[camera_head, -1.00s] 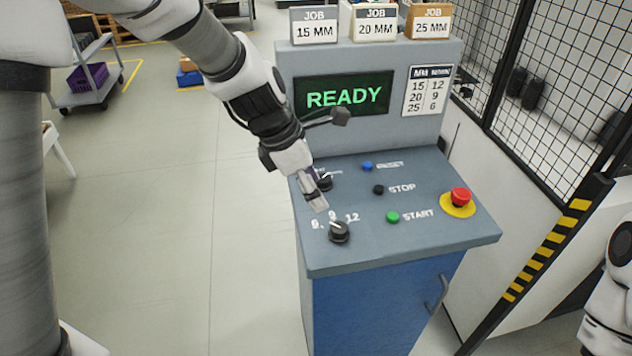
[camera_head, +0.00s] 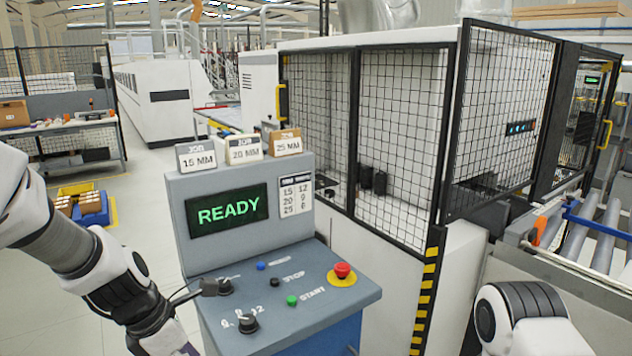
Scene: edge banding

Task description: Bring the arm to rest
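The console screen (camera_head: 226,211) reads READY in green.
The console carries a lower knob (camera_head: 247,322), an upper knob (camera_head: 225,287), a green START button (camera_head: 292,300) and a red emergency button (camera_head: 342,270). A mesh fence (camera_head: 405,135) stands behind it. Rollers (camera_head: 607,232) lie at the right. Open floor lies left of the console.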

